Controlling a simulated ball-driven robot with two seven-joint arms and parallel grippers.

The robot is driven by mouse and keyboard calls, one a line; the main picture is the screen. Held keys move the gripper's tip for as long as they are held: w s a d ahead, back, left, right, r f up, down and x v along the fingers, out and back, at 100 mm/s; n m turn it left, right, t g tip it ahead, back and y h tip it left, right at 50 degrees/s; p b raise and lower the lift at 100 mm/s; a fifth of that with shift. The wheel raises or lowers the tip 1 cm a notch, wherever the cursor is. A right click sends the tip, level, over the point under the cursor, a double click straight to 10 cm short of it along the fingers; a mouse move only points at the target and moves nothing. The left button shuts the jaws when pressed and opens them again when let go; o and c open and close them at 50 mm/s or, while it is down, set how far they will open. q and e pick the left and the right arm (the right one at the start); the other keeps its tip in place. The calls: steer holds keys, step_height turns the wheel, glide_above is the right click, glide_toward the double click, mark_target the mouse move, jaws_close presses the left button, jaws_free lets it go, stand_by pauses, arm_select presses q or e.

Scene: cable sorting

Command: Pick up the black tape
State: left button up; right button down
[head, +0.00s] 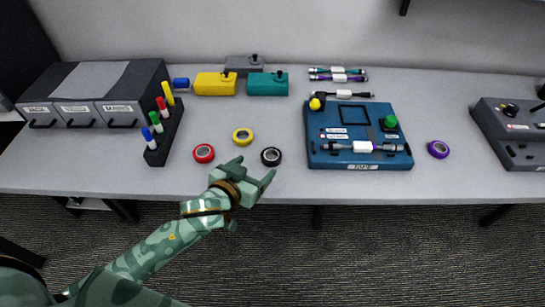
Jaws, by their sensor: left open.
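The black tape (271,156) is a small black roll with a pale centre, lying flat on the grey table near its front edge. My left gripper (252,170) reaches in from the lower left, with its green fingers spread apart and nothing between them. One finger is left of the black tape and the other lies just below it. The gripper looks close to the tape but apart from it; its height above the table is hard to judge. My right gripper does not show.
A red tape (204,153) and a yellow tape (242,136) lie to the left. A pen rack (165,130) stands farther left. A blue test panel (330,158) is to the right, with a purple tape (438,149) beyond it. Yellow (215,84) and teal boxes (267,84) sit behind.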

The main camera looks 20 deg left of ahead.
mark_target(274, 153)
arm_select(q)
steer(key=shift+x, duration=0.95)
steer(key=shift+w+d+f+b, duration=0.2)
steer(key=shift+w+b, duration=0.1)
steer(key=shift+w, duration=0.15)
steer(key=x, duration=0.1)
steer(key=b+x, duration=0.1)
steer(key=x, duration=0.2)
steer(key=shift+s+d+b, duration=0.1)
steer(key=shift+d+b, duration=0.15)
steer(key=shift+b, duration=0.1)
steer(key=shift+w+f, duration=0.15)
steer(key=shift+w, duration=0.2)
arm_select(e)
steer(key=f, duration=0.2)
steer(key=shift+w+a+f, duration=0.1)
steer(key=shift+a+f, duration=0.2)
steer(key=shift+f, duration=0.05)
arm_select(q)
steer(key=shift+c, duration=0.3)
steer(key=c, duration=1)
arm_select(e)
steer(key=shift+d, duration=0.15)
